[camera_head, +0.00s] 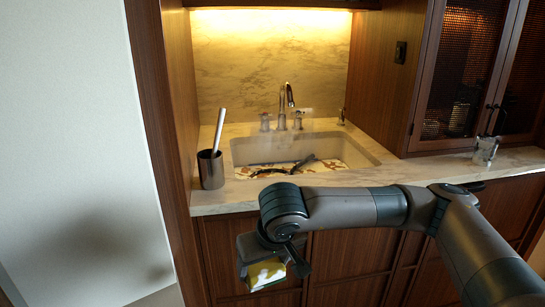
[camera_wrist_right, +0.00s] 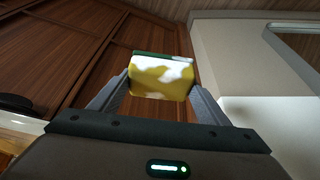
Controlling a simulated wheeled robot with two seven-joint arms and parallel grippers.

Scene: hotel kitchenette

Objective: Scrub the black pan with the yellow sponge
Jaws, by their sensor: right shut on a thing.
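The yellow sponge (camera_head: 264,274) is between the fingers of my right gripper (camera_head: 270,265), in front of the cabinet doors and below the counter edge. In the right wrist view the sponge (camera_wrist_right: 162,78) shows a yellow face with white patches and a dark green layer along its top edge. Both fingers press on its sides, so the gripper is shut on it. In the sink, a dark curved piece, seemingly part of the black pan (camera_head: 303,163), shows above the front rim. The rest of it is hidden. My left gripper is not in view.
The sink (camera_head: 365,152) is set in a marble counter, with a faucet (camera_head: 289,96) behind it. A dark cup (camera_head: 211,170) holding a pale-handled tool stands left. A clear glass (camera_head: 485,150) stands right. My right arm spans the counter's front edge.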

